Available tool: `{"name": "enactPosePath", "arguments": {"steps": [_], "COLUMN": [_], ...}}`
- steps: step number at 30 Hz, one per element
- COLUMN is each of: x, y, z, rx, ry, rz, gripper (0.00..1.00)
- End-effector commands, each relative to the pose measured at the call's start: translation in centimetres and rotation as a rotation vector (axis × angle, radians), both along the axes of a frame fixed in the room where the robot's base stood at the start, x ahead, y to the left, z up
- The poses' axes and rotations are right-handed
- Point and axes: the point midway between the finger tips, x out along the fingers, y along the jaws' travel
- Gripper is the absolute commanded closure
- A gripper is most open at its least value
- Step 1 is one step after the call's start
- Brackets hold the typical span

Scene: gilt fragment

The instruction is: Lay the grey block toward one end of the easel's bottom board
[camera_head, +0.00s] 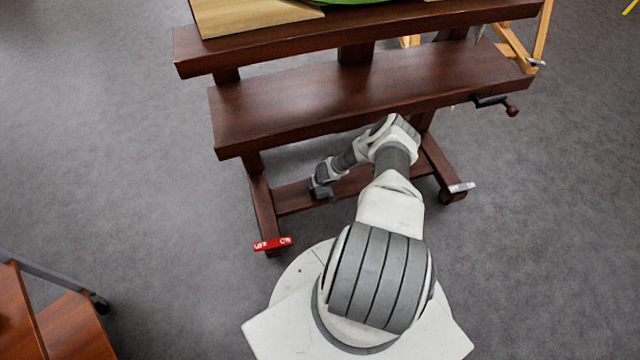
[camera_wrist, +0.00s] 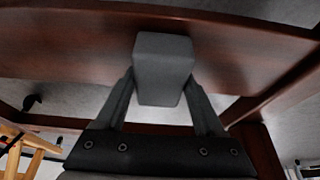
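The grey block (camera_wrist: 164,68) is between the fingertips of my gripper (camera_wrist: 163,92) in the wrist view, with a finger against each side. Dark red-brown wood lies behind it; I cannot tell whether the block touches it. In the head view my gripper (camera_head: 322,190) is low under the easel's wide shelf, at the left part of the bottom board (camera_head: 290,198). The block cannot be told apart from the gripper there. The bottom board runs between the easel's two feet, and my arm hides part of it.
The wide shelf (camera_head: 350,95) overhangs the bottom board. The left foot (camera_head: 265,215) bears a red tag, and the right foot (camera_head: 440,170) a pale one. A crank handle (camera_head: 495,103) sticks out at right. Open grey floor (camera_head: 120,150) lies to the left.

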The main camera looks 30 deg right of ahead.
Motion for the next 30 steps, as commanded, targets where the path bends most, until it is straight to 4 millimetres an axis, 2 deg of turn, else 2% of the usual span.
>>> {"name": "enactPosePath", "arguments": {"steps": [1, 3, 4, 15, 20, 30], "x": [0.0, 0.0, 0.0, 0.0, -0.9, -3.3], "y": [0.0, 0.0, 0.0, 0.0, 0.2, 0.9], "z": [0.0, 0.0, 0.0, 0.4, 2.7, 8.9], "rx": [0.000, 0.000, 0.000, -0.001, 0.002, 0.000], "ry": [0.000, 0.000, 0.000, 0.000, 0.002, -0.001], "rz": [0.001, 0.001, 0.001, 0.002, -0.003, 0.000], "gripper": [0.18, 0.06, 0.03, 0.03, 0.03, 0.03]}}
